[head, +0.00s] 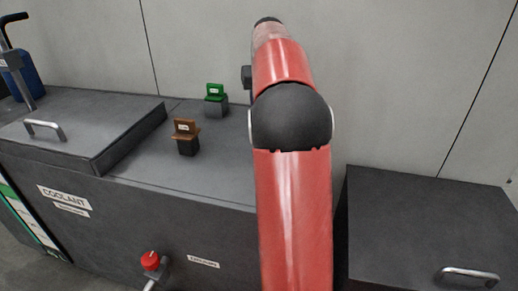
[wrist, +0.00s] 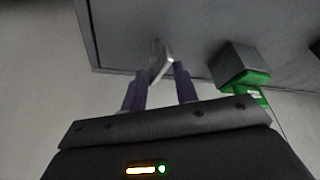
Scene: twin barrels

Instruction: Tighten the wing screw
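A small pale metal piece (wrist: 162,66), which looks like the wing screw, stands up from the dark top in the wrist view. It is blurred, and its exact shape is hard to make out. My gripper (wrist: 158,76) points at it, with one purple finger on each side. The fingers are spread apart, and I see no clear contact, though the right fingertip looks close to the metal. In the head view my red arm hides both the gripper and the screw.
A block with a green tag (head: 215,98) stands close beside my gripper; it also shows in the wrist view (wrist: 240,68). A brown-tagged block (head: 186,137) is nearer. A raised lid with a handle (head: 45,130), a red knob (head: 150,260) and a right-hand cabinet (head: 425,225) flank the arm.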

